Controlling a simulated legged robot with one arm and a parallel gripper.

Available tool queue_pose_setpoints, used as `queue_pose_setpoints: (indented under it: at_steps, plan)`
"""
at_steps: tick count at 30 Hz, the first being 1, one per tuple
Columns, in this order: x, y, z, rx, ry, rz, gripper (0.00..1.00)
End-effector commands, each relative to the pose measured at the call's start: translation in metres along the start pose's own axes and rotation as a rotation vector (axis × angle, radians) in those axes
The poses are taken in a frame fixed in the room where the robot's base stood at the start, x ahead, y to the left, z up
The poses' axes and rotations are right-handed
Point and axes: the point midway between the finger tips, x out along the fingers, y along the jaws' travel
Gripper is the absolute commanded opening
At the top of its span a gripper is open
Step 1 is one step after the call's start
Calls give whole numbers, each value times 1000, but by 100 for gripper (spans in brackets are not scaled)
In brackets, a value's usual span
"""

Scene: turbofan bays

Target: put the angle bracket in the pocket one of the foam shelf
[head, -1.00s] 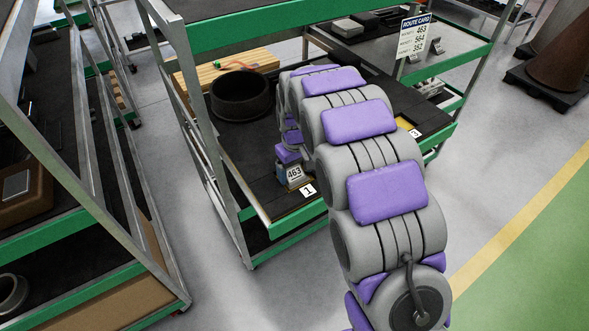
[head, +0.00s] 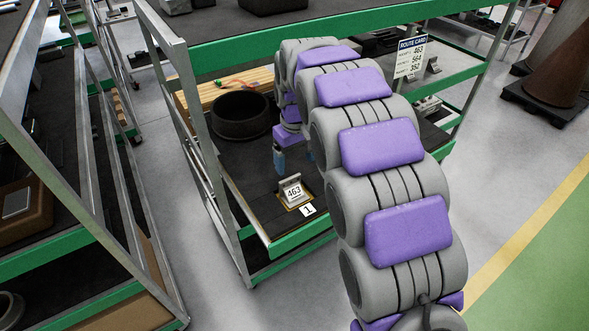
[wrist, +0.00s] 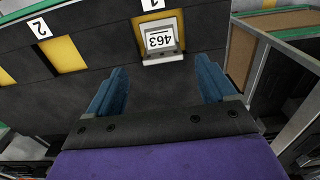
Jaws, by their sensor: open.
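The grey angle bracket (head: 291,190), marked 463, sits at pocket one, where a yellow floor edge (head: 299,207) shows around its foot beside the label 1. The wrist view shows the bracket (wrist: 161,52) upside down, with yellow on both sides of it. The pocket is in the dark foam shelf (head: 240,165), near its front edge. My gripper (wrist: 160,88) is open and empty, with its blue fingers spread and apart from the bracket. In the head view my gripper (head: 281,160) is behind the bracket, partly hidden by my arm.
A second yellow pocket (wrist: 65,54) with label 2 looks empty. A dark ring (head: 241,115) stands behind on the shelf, in front of a wooden crate (head: 225,88). A route card (head: 411,57) hangs at the right. The rack's green rails and metal posts (head: 188,110) frame the shelf.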

Motion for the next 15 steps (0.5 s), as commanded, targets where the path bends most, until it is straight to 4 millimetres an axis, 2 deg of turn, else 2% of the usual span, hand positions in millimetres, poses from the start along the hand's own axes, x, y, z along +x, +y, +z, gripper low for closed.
queue_pose_setpoints:
  at_steps: [4,11,15]
  plan:
    - [-8,0,0,0,1,1,84]
    - [-10,0,2,4,0,1,84]
    - [-21,3,26,43,-5,2,84]
